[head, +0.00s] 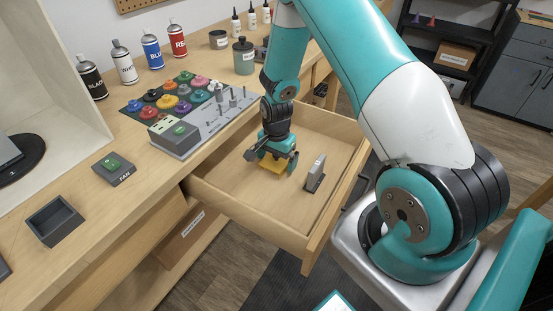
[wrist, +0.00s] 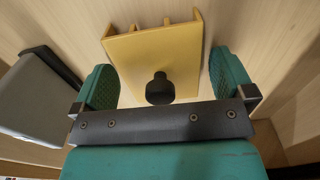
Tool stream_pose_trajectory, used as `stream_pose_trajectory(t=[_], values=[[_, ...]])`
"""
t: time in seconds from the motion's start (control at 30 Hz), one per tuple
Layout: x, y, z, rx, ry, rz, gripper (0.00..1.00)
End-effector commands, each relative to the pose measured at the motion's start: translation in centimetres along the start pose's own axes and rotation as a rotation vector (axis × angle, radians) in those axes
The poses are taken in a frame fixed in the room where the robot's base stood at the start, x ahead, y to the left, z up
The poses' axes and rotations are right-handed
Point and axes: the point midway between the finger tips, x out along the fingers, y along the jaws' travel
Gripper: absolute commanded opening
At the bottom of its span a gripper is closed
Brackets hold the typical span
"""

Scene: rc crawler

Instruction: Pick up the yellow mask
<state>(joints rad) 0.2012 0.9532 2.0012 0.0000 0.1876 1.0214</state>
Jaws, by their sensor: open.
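The yellow mask (wrist: 150,50) is a flat yellow piece with raised edges at its far end and a black round knob (wrist: 160,88) on it. It lies in the open wooden drawer; in the head view the mask (head: 272,165) shows partly under my gripper. My gripper (head: 272,158) is down inside the drawer, pointing at the mask. In the wrist view my gripper (wrist: 164,80) is open, with one green finger pad on each side of the mask and a gap on both sides. Whether the fingertips reach down to the drawer floor I cannot tell.
A grey block on a dark stand (head: 315,175) is in the drawer right of my gripper; it also shows at the wrist view's left (wrist: 38,95). The drawer walls (head: 248,220) surround both. The bench holds a tray of coloured knobs (head: 170,98), a fan switch (head: 113,168) and spray cans.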

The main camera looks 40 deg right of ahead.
Motion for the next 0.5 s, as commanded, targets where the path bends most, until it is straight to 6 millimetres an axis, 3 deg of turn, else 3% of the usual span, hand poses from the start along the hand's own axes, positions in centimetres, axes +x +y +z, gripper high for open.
stream_pose_trajectory(t=[0.17, 0.4, 0.5], values=[[0.03, -0.04, -0.02, 0.000, 0.001, -0.001, 1.00], [0.01, -0.03, -0.01, 0.000, 0.000, -0.001, 0.54], [0.00, -0.03, -0.01, 0.000, 0.000, -0.001, 0.53]])
